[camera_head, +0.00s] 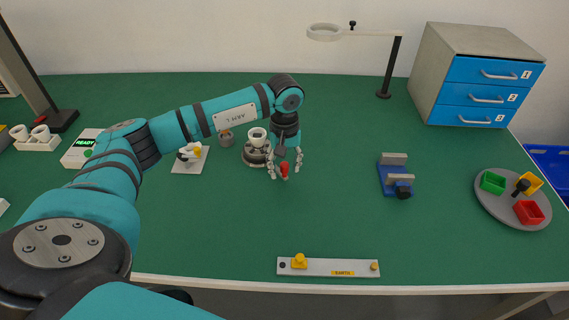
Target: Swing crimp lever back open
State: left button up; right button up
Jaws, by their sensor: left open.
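My left gripper (285,174) points down at the middle of the table, with its two fingers spread apart. A red knob (284,169), which looks like the crimp lever's end, sits between the open fingertips. I cannot tell whether either finger touches it. The rest of the lever is mostly hidden by my gripper. Just left of it stands a round dark-based fixture (255,156) with a white bulb-like or cup-like part (257,137) on top. How the lever joins this fixture is hidden. My right gripper is not in view.
A white pad (181,165) with a small item and a grey cup (226,138) lie left of the fixture. A blue clamp-like block (384,182), a grey round tray (484,208) and a drawer cabinet (430,88) stand right. An EARTH bar (318,267) lies at the front edge.

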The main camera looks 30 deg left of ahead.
pick_arm(q)
grip_shut()
dwell(0.4)
jog(key=shift+w, duration=0.1)
jog(key=shift+w+d+n+b, duration=0.15)
jog(key=shift+w+n+b, duration=0.25)
jog(key=shift+w+n, duration=0.15)
jog(key=shift+w+d+n+b, duration=0.15)
jog(key=shift+w+n+b, duration=0.2)
jog(key=shift+w+n, duration=0.15)
jog(key=w+n, duration=0.2)
jog(key=w+n+b, duration=0.1)
jog(key=w+n, duration=0.1)
jog(key=w+a+n+b, duration=0.1)
jog(key=w+n, duration=0.1)
jog(key=w, duration=0.1)
jog(key=shift+w+a+n, duration=0.1)
jog(key=shift+n, duration=0.25)
jog(key=shift+w+a+r+n+b, duration=0.1)
jog(key=shift+w+a+n+b, duration=0.45)
jog(key=shift+w+n, duration=0.5)
jog(key=shift+a, duration=0.1)
